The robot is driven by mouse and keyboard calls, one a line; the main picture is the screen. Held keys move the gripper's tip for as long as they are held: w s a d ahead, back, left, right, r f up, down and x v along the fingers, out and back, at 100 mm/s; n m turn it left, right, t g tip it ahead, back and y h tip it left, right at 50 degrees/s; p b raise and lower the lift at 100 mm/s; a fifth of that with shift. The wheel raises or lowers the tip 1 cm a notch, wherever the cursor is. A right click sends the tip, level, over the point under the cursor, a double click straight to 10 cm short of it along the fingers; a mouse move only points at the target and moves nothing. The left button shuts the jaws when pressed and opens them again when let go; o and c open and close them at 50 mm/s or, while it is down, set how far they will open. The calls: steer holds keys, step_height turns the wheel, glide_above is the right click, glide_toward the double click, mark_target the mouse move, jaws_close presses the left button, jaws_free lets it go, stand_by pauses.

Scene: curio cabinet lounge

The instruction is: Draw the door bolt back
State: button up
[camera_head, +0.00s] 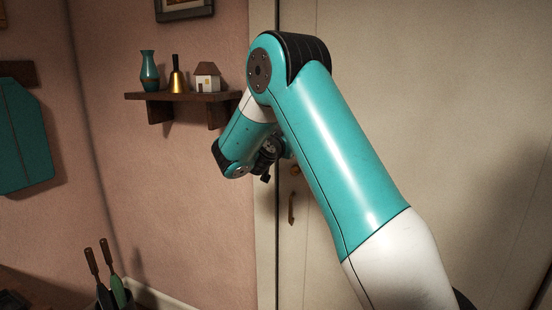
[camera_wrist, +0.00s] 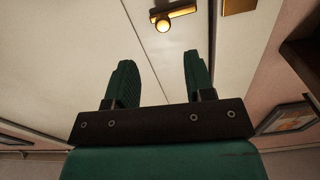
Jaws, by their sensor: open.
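The brass door bolt (camera_wrist: 182,11) is mounted on the cream door (camera_wrist: 75,40), at the top of the wrist view. Its round knob (camera_wrist: 163,26) sticks out from it. A separate brass plate (camera_wrist: 240,4) is across the door's edge to the right, cut by the frame edge. My gripper (camera_wrist: 158,60) is open, with its two green fingers apart and nothing between them. The bolt appears beyond the fingertips, apart from them. In the head view my gripper (camera_head: 267,164) is in front of the door's left edge, partly hidden by my arm, and I cannot make out the bolt there.
A brass pull handle (camera_head: 291,207) is on the door below my gripper. Left of the door, a wall shelf (camera_head: 185,97) holds a teal vase (camera_head: 149,70), a bell (camera_head: 177,78) and a small house (camera_head: 207,77). A holder with two tools (camera_head: 112,275) is at lower left.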

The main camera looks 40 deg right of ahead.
steer(key=b+v, duration=0.3)
steer(key=v, duration=0.5)
steer(key=shift+s+a, duration=0.1)
steer(key=shift+a, duration=0.05)
steer(key=s+a+f+n+y, duration=0.35)
steer(key=a+f+y, duration=0.2)
steer(key=a, duration=0.35)
steer(key=s+a+f+n+y, duration=0.2)
steer(key=a+f+n+y, duration=0.3)
steer(key=a+y, duration=0.3)
steer(key=s+a+n+g+y, duration=0.6)
steer(key=s+a+n, duration=0.7)
steer(key=s+a, duration=0.6)
steer(key=shift+s+f+g+y, duration=0.15)
steer(key=shift+s+g+y, duration=0.25)
steer(key=shift+s+y, duration=0.45)
steer(key=shift+s+a, duration=0.1)
steer(key=shift+a, duration=0.05)
steer(key=shift+c, duration=0.2)
